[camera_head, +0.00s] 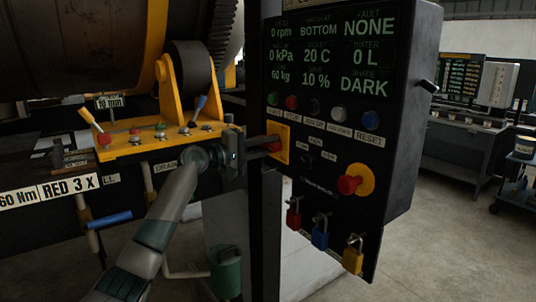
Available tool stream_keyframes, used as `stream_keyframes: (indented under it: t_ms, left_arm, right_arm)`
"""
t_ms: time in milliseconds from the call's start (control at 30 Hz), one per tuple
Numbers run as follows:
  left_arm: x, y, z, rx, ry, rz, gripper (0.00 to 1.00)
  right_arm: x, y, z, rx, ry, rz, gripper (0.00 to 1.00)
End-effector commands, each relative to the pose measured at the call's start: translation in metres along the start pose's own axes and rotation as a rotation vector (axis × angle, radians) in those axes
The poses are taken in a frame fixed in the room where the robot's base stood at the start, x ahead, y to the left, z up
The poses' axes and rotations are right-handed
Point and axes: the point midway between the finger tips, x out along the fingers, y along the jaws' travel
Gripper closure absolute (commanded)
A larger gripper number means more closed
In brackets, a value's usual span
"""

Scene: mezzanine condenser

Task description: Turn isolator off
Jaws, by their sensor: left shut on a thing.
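The isolator shows as a red handle (273,142) on a yellow plate (285,153) at the left edge of the black control panel (345,120). My left arm comes up from the bottom left. My left gripper (266,147) points right, with its fingertips at the red handle and shut on it. The fingers hide part of the handle, so its exact angle is hard to tell. My right gripper is not in view.
The panel carries a lit display (330,55), several push buttons and a red emergency stop (348,185). Red, blue and yellow padlocks (320,235) hang below. A yellow lever console (150,140) is left of my gripper. Open floor (440,230) lies at right.

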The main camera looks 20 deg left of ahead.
Motion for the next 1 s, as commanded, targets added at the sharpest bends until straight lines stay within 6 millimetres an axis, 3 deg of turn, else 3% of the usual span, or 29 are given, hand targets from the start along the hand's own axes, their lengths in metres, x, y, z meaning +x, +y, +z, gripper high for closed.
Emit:
stream_keyframes:
  t_ms: [100,333,700,1000]
  left_arm:
    - [0.000,-0.007,0.001,0.103,-0.003,-0.002,1.00]
    - [0.001,-0.009,0.001,0.289,-0.002,-0.003,1.00]
    - [0.001,-0.011,-0.001,0.575,-0.004,-0.003,1.00]
    - [0.001,-0.011,-0.001,0.712,-0.005,-0.004,1.00]
  right_arm:
    - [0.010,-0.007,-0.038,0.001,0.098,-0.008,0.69]
    - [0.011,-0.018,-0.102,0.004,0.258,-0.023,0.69]
    - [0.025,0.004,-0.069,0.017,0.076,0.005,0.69]
    - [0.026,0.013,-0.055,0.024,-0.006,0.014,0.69]
